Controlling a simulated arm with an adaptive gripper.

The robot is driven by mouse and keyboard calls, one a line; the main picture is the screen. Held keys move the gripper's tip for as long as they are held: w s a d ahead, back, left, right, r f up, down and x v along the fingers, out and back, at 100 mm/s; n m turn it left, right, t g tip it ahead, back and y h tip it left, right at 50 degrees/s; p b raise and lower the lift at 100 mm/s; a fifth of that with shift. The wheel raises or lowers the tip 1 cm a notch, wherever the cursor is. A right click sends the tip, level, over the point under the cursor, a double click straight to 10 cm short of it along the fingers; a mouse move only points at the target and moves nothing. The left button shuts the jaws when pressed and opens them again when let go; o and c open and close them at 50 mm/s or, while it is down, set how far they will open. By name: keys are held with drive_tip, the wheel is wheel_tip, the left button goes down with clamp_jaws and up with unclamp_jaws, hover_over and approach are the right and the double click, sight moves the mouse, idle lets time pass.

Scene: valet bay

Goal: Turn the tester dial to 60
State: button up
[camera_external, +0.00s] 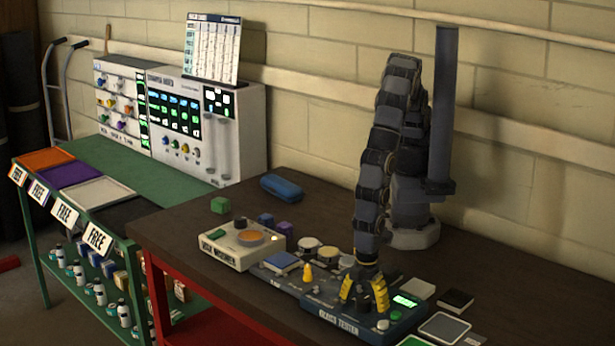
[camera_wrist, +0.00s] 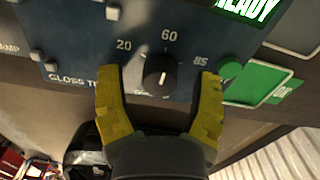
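The gloss tester (camera_external: 345,321) is a dark blue box on the brown bench, and its panel (camera_wrist: 85,50) fills the top of the wrist view. Its black round dial (camera_wrist: 158,72) has a short white mark on its lower part, pointing roughly downward in the picture. The printed 60 is above the dial, 20 at upper left and 85 at upper right. My gripper (camera_external: 364,303) is low over the tester. In the wrist view its yellow fingers (camera_wrist: 160,76) stand open on either side of the dial, with gaps between them and it. The label below the dial is partly hidden.
A lit READY display (camera_wrist: 246,8) and a green button (camera_wrist: 230,70) sit right of the dial, the button close to the right finger. A cream device (camera_external: 238,246), several pots and a yellow cone (camera_external: 307,274) stand left of the tester. Flat pads (camera_external: 444,327) lie to its right.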

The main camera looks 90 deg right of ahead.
sight(364, 299)
wheel_tip(364, 299, up, 12)
idle(0.7)
idle(0.4)
